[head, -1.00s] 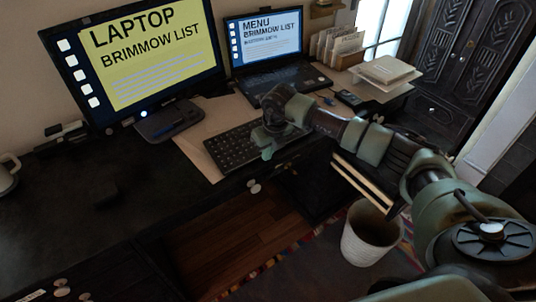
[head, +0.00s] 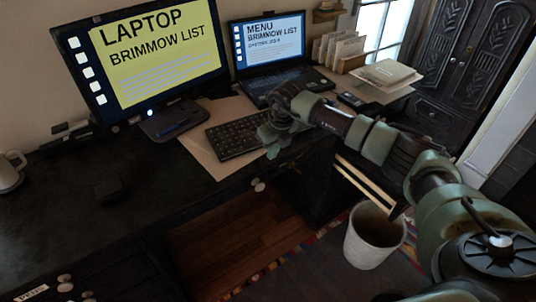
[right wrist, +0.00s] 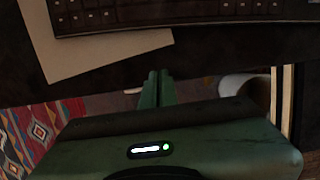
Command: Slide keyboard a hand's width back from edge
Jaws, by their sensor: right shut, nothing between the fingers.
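The dark keyboard (head: 232,140) lies on the desk, partly on a beige sheet (head: 207,154), with bare sheet showing in front of its left part. My right gripper (head: 267,141) is at the keyboard's right front side and hides its right end in the head view. In the right wrist view, the keyboard (right wrist: 190,13) runs along the top. There the right gripper (right wrist: 157,88) is shut and empty, its tips near the desk's front edge with a strip of dark desk between them and the keyboard. My left gripper is not in view.
A monitor (head: 150,55) and a laptop (head: 270,55) stand behind the keyboard. A mug (head: 10,172) is at far left, and stacked papers (head: 385,74) are at back right. A white bin (head: 373,236) stands on the floor. The left desktop (head: 60,210) is mostly clear.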

